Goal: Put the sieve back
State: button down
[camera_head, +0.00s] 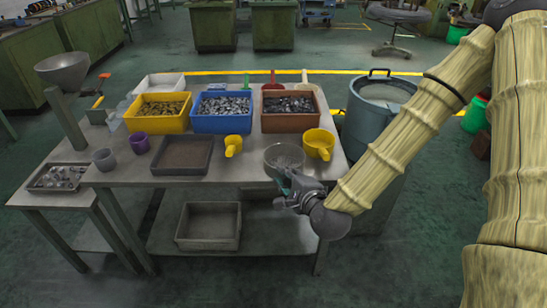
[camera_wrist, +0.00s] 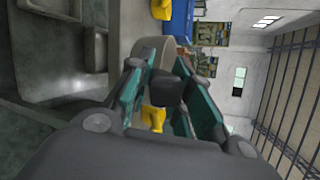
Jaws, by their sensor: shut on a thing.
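The sieve (camera_head: 284,158) is a round grey pan with a mesh-like floor, at the table's front edge toward the right. My gripper (camera_head: 289,181) reaches it from the front right and is shut on it at its near side. In the wrist view the sieve's curved grey wall (camera_wrist: 149,50) stands beyond the fingers, and a dark block, perhaps its handle, lies between the teal finger pads of my gripper (camera_wrist: 168,75). I cannot tell whether the sieve rests on the tabletop or hangs just above it.
The table (camera_head: 245,172) bears yellow (camera_head: 158,125), blue (camera_head: 221,124) and brown (camera_head: 290,122) bins of small parts. Yellow scoops stand left (camera_head: 234,146) and right (camera_head: 318,144) of the sieve. A dark tray (camera_head: 183,171) lies left. A blue-grey drum (camera_head: 371,120) stands right.

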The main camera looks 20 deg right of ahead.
aim_at(272, 154)
jog(key=shift+w+f+b, duration=0.15)
jog(key=shift+w+b, duration=0.15)
jog(key=shift+w, duration=0.15)
jog(key=w, duration=0.5)
jog(key=w+p, duration=0.1)
jog(key=w, duration=0.3)
jog(key=w+f, duration=0.1)
jog(key=w, duration=0.4)
jog(key=shift+w+d, duration=0.3)
jog(key=shift+d, duration=0.1)
jog(key=shift+w+f, duration=0.2)
jog(key=shift+f+p, duration=0.5)
jog(key=shift+f, duration=1.15)
jog(key=c, duration=1.3)
grip_release()
jog(key=shift+s, duration=0.1)
